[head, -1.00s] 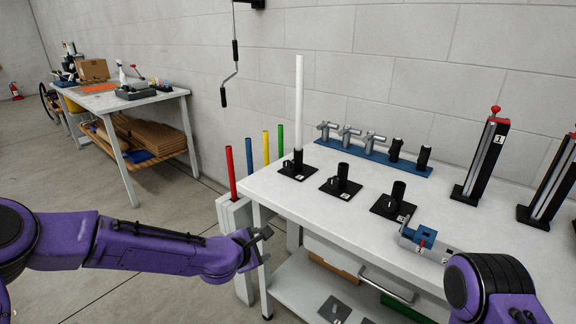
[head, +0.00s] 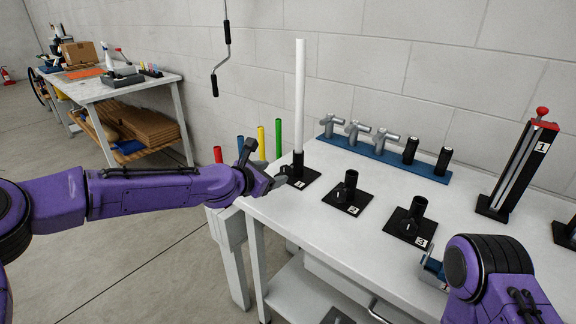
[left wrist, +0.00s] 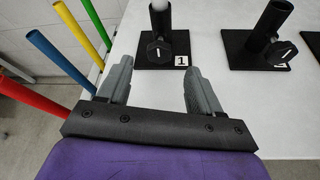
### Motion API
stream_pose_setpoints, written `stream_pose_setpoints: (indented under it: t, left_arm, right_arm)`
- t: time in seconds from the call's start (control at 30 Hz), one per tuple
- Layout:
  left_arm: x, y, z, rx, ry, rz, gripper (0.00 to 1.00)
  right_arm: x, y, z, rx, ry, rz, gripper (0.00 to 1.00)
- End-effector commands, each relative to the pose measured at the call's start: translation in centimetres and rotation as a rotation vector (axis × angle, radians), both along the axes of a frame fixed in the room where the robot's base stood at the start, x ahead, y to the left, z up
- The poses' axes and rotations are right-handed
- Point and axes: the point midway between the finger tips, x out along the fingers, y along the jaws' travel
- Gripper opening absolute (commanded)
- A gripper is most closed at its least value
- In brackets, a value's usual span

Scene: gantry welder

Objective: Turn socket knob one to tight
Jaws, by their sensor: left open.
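Socket one (head: 298,174) is a black base labelled 1 with an upright tube holding a tall white rod (head: 300,95), at the table's left end. Its black knob (left wrist: 159,51) shows in the left wrist view with a white mark standing about upright, in front of the tube. My left gripper (head: 280,180) is just left of the socket in the head view. In the left wrist view its two grey fingers (left wrist: 155,88) are open and empty, with the knob ahead, apart from them. My right arm shows at lower right, but its gripper is not visible.
Socket 2 (head: 347,195) and socket 3 (head: 411,223) stand to the right on the white table (head: 310,225). A blue rack (head: 385,158) with several fittings is behind. Coloured rods stand at the table's left, close to my left arm.

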Motion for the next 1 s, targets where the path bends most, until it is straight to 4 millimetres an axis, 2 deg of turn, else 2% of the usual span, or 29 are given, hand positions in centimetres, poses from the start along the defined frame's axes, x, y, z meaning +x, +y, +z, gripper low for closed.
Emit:
stream_pose_setpoints:
  t: [0.2,0.33,0.5,0.77,0.8,0.87,0.93,1.0]
  left_arm:
    - [4.0,-2.2,-1.8,0.002,0.001,0.004,0.65]
    - [5.8,-3.2,-2.7,0.002,0.000,0.003,0.65]
    - [7.0,-4.0,-3.2,0.002,0.000,0.001,0.65]
    - [7.1,-4.2,-3.4,0.001,0.000,-0.001,0.65]
    - [7.1,-4.2,-3.4,0.001,0.000,-0.001,0.58]
    - [7.1,-4.2,-3.4,0.001,0.000,-0.001,0.39]
    - [7.1,-4.2,-3.3,0.001,0.000,-0.001,0.16]
    - [7.1,-4.2,-3.3,0.001,0.000,-0.001,0.13]
  right_arm:
    - [0.0,0.0,0.8,0.001,0.001,0.000,0.60]
    - [0.0,0.0,1.1,0.000,0.000,0.000,0.60]
    - [0.0,0.0,1.3,0.000,0.000,0.000,0.60]
    - [0.0,0.0,1.3,0.000,0.000,0.000,0.60]
    - [0.0,0.0,1.3,0.000,0.000,0.000,0.60]
    - [0.0,0.0,1.3,0.000,0.000,0.000,0.60]
    - [0.0,0.0,1.3,0.000,0.000,0.000,0.60]
    - [0.0,0.0,1.3,0.000,0.000,0.000,0.60]
